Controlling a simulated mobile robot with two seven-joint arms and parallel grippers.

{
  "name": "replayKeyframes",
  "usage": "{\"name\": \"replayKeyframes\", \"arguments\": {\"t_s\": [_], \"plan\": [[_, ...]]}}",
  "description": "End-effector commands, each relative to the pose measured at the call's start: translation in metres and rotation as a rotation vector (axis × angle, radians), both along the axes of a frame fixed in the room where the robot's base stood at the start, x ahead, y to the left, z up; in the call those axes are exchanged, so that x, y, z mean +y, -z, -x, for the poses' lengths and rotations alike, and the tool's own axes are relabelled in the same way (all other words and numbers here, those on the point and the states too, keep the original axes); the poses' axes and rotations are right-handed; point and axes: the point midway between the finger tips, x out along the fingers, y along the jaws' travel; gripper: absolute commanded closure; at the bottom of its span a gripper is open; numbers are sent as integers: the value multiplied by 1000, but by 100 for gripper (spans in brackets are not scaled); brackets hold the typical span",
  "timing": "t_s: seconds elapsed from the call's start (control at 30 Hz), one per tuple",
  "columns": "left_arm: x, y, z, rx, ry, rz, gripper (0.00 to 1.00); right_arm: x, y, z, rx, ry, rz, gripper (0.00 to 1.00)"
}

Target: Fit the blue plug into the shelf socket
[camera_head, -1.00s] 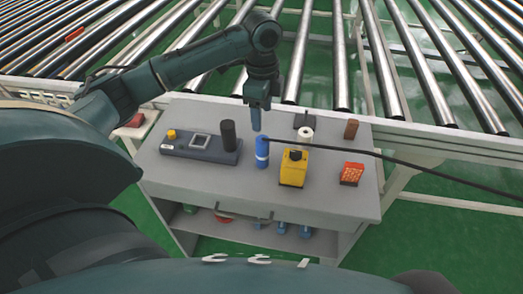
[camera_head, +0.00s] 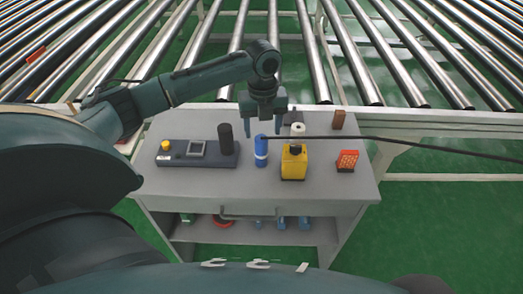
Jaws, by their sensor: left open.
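The blue plug (camera_head: 261,157) is a blue cylinder with a pale band, standing upright on the grey cart top. A black cable runs from its top to the right edge of the picture. My left gripper (camera_head: 265,127) points down just behind and above the plug, open, its two fingers apart and nothing between them. I cannot tell from this view whether it touches the plug. A dark blue-grey box (camera_head: 175,154) with a yellow button, a small screen and a black cylinder lies left of the plug. I cannot make out which part is the shelf socket. My right gripper is not in view.
A yellow block (camera_head: 293,166) stands close right of the plug, with a white roll (camera_head: 298,130) behind it. An orange-red box (camera_head: 347,160) and a brown block (camera_head: 338,119) are farther right. The cart's lower shelf (camera_head: 245,232) holds several items. Conveyor rollers lie behind.

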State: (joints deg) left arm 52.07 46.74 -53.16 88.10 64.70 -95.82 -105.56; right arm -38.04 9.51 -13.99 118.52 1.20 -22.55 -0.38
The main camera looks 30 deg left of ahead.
Motion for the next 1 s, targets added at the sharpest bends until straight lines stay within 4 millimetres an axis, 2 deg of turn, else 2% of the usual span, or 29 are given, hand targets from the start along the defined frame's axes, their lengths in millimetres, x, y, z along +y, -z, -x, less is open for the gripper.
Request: {"name": "replayKeyframes", "arguments": {"t_s": [0.1, 0.27, 0.5, 0.6, 0.87, 1.0], "plan": [[0, 15, 0, 1, 0, 1, 41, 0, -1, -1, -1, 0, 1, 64], [0, 25, 0, 1, 0, 1, 41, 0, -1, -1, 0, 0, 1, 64], [4, 60, 1, 3, -1, 1, 41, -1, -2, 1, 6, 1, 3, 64], [4, 69, 1, 1, 0, -1, 41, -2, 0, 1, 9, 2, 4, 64], [4, 72, 1, -1, 0, 0, 41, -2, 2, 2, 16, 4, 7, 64], [4, 72, 1, -1, 0, 0, 51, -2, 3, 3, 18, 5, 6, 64]]}}
